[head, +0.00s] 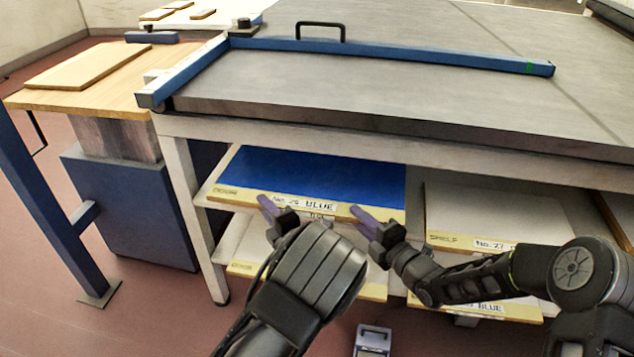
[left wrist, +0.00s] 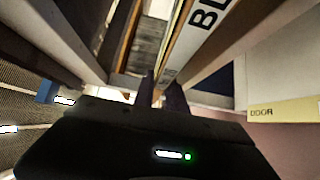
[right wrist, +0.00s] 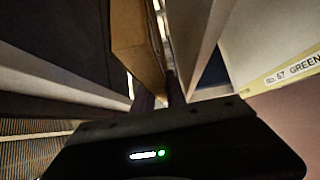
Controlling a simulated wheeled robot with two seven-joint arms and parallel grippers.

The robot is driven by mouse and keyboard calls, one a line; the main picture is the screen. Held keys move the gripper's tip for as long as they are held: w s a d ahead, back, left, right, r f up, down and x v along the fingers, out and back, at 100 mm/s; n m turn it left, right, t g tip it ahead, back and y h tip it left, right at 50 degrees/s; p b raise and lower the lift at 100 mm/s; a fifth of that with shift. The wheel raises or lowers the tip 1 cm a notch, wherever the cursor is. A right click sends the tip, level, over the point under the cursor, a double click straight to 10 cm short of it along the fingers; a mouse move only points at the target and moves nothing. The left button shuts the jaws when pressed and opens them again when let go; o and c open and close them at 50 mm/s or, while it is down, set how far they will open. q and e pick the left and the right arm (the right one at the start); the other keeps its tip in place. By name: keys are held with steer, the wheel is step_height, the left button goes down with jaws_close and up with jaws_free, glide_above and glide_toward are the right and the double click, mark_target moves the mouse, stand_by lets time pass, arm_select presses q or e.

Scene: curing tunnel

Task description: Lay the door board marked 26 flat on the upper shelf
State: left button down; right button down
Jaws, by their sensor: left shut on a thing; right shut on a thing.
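The blue door board (head: 310,178) lies about level inside the left bay of the upper shelf, blue face up. Its wooden front edge carries a white label ending in BLUE; the second digit is hard to read. I cannot tell whether it rests on the shelf or hovers just above. My left gripper (head: 268,208) is shut on the front edge near its left end. My right gripper (head: 362,217) is shut on it further right. The board's edge shows between the fingers in the left wrist view (left wrist: 172,45) and in the right wrist view (right wrist: 137,45).
A grey bench top (head: 400,90) with a blue rail overhangs the shelves. A pale board marked No. 27 (head: 490,210) lies in the bay to the right. More boards lie below. A wooden side table (head: 50,100) stands at the left.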

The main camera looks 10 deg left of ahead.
steer(key=shift+r, duration=0.15)
